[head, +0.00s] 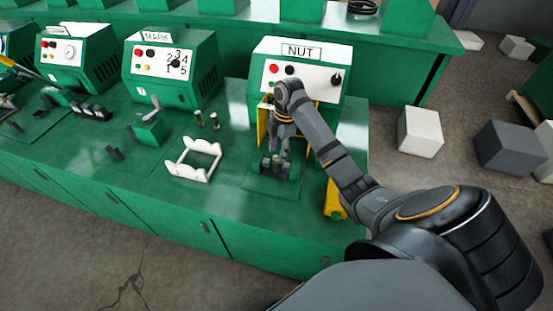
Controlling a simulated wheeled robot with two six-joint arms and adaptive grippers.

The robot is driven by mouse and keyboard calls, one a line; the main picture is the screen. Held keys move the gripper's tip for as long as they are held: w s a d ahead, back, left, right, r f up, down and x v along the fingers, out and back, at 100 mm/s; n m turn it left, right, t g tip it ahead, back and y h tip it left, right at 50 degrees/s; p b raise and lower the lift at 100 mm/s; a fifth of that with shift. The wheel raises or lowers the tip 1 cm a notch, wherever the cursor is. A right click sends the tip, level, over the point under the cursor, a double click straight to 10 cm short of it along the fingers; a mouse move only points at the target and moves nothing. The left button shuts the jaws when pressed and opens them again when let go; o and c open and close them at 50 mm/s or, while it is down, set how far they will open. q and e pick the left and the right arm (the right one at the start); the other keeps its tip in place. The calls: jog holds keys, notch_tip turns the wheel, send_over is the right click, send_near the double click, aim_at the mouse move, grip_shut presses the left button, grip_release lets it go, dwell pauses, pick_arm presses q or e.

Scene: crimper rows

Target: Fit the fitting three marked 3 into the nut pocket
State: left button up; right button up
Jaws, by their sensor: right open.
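The green machine labelled NUT (300,72) stands on the right end of the bench. Its nut pocket is in the dark fixture (272,172) at its front, largely covered by my right gripper (279,150). That gripper points down in front of the machine, just above or at the fixture, and is open. Two small metallic fittings stand on the bench left of the machine: one fitting (199,118) and another (215,121). No mark 3 is readable on either. Whether a fitting sits in the pocket is hidden. My left gripper is not in view.
A white frame-like holder (174,167) lies on the bench left of the fixture. Another green machine with a numbered dial (150,62) stands further left. A yellow object (334,200) is at the bench's right edge. Bench around the holder is clear.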

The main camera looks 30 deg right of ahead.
notch_tip(320, 180, up, 8)
jog(key=d+p, duration=0.1)
jog(key=p, duration=0.4)
jog(key=shift+d+f, duration=0.1)
jog(key=shift+s+f, duration=0.1)
jog(key=shift+s, duration=0.05)
